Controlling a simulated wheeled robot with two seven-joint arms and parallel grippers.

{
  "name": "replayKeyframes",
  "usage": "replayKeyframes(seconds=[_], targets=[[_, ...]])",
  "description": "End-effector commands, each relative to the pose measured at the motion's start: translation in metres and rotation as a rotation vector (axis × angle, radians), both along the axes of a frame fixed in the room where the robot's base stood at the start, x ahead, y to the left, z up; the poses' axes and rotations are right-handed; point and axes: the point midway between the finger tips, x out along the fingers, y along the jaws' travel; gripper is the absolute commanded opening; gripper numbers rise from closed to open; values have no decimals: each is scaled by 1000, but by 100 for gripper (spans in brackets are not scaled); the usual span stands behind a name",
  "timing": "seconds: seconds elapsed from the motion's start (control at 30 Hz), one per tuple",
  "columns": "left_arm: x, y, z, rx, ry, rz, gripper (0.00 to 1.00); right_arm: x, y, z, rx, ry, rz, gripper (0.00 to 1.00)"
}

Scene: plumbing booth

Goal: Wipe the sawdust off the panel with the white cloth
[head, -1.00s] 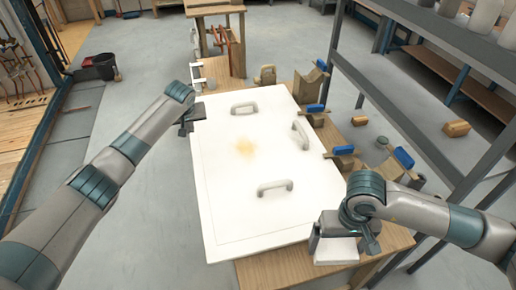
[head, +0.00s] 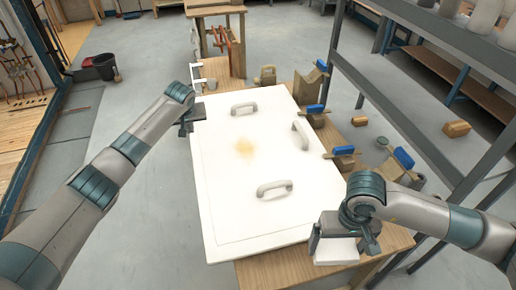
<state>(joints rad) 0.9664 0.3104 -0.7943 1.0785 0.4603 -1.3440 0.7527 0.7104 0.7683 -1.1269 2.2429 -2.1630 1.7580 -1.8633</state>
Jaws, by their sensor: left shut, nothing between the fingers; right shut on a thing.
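The white panel (head: 225,185) lies flat on a wooden table, with several pale handles on it. A small tan patch of sawdust (head: 245,148) is near its middle. The white cloth (head: 337,252) is under my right gripper (head: 340,236), at the panel's near right corner. The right gripper is shut on the cloth; its fingers are partly hidden by the wrist. My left gripper (head: 186,128) is shut and empty at the panel's left edge, apart from the sawdust.
Clamps with blue grips (head: 403,158) stand along the panel's right side. A grey metal shelf frame (head: 420,135) rises at the right. A bare strip of wooden table (head: 275,270) shows at the near edge.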

Motion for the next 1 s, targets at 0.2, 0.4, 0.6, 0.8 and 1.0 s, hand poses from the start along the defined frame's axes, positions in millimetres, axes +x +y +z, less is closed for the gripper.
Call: replayKeyframes(seconds=[0.2, 0.4, 0.6, 0.8, 1.0], targets=[[0, 0, 0, 0, 0, 0, 0, 0, 0, 0, 0, 0, 0, 75], [0, 0, 0, 0, 0, 0, 0, 0, 0, 0, 0, 0, 0, 75], [0, 0, 0, 0, 0, 0, 0, 0, 0, 0, 0, 0, 0, 75], [0, 0, -2, 0, 0, 0, 0, 0, 0, -1, 0, 0, 0, 75], [0, 0, -6, 0, 0, 0, 0, 0, 0, -2, 0, 0, 0, 75]])
